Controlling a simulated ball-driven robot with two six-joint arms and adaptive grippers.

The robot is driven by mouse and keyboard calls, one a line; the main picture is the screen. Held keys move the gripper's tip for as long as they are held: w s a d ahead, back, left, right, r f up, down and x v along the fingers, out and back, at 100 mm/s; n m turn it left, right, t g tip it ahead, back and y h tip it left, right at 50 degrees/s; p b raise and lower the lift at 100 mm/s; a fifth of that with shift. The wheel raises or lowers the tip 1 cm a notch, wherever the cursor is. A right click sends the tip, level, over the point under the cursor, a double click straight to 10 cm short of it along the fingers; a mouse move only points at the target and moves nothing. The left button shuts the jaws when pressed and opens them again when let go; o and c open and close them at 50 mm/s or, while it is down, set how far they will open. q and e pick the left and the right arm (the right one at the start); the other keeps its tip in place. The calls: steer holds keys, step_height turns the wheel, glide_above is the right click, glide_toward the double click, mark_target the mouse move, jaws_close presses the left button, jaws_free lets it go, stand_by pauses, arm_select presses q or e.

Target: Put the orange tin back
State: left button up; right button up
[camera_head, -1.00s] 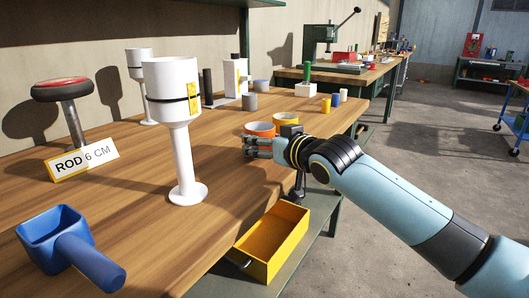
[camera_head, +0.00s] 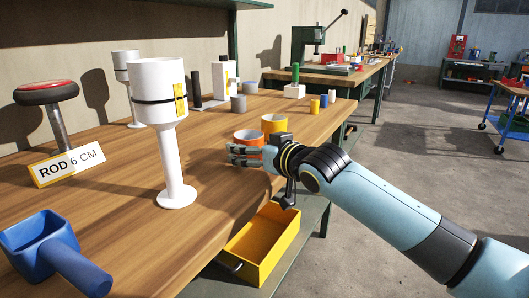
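An orange tin (camera_head: 249,136) stands upright on the workbench near its right edge. A yellow tin (camera_head: 274,123) stands just behind it to the right. My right gripper (camera_head: 240,155) reaches in from the right, pointing left, in front of the orange tin. Its fingers look apart, with nothing seen between them. They cover the lower part of the orange tin; whether they touch it I cannot tell. My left gripper is out of view.
A white funnel-topped stand (camera_head: 174,130) stands left of the gripper. A yellow open drawer (camera_head: 262,245) is below the bench edge. Small cylinders stand behind.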

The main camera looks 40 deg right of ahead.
steer(key=p+v, duration=0.2)
steer(key=v, duration=0.9)
steer(key=shift+s+p, duration=0.3)
steer(key=shift+p, duration=0.05)
